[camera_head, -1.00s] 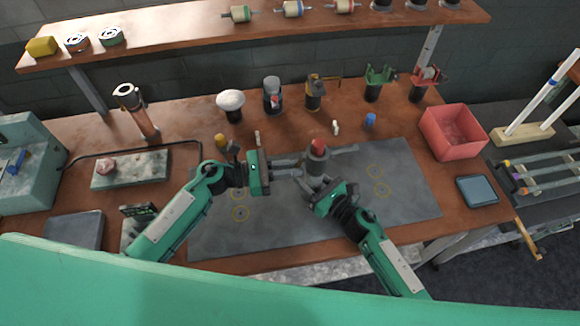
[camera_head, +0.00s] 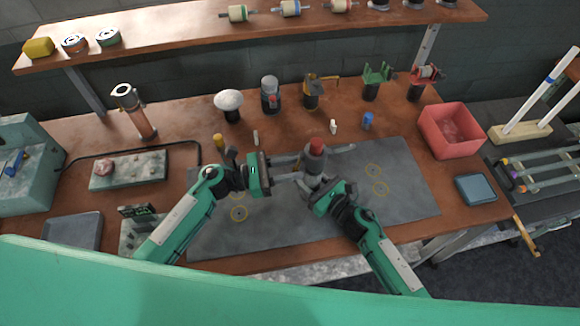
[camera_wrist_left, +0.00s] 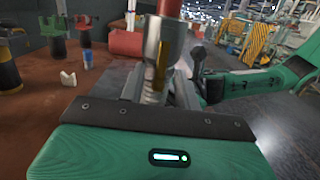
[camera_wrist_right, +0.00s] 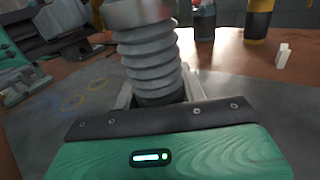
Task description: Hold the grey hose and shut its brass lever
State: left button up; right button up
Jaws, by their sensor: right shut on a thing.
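The grey hose (camera_head: 315,160) stands upright over the dark mat with a red top (camera_head: 316,146). In the right wrist view its ribbed body (camera_wrist_right: 150,55) stands between the fingers of my right gripper (camera_wrist_right: 158,88), which is shut on it. My left gripper (camera_head: 290,168) reaches in from the left with its fingers apart, close beside the hose. In the left wrist view a brass-coloured lever (camera_wrist_left: 163,62) shows against the hose's metal collar (camera_wrist_left: 152,45), ahead of the left fingers (camera_wrist_left: 165,90). I cannot tell whether they touch it.
A grey mat (camera_head: 225,242) lies under both grippers. A red bin (camera_head: 452,130) and a blue-grey tray (camera_head: 476,190) stand right. A white-topped holder (camera_head: 229,102) and several other stands line the back. Small white (camera_head: 333,127) and blue (camera_head: 367,121) pieces lie behind the hose.

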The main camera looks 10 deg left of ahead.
pick_arm(q)
jog(key=v, duration=1.2)
pick_arm(e)
jog(key=o, duration=1.3)
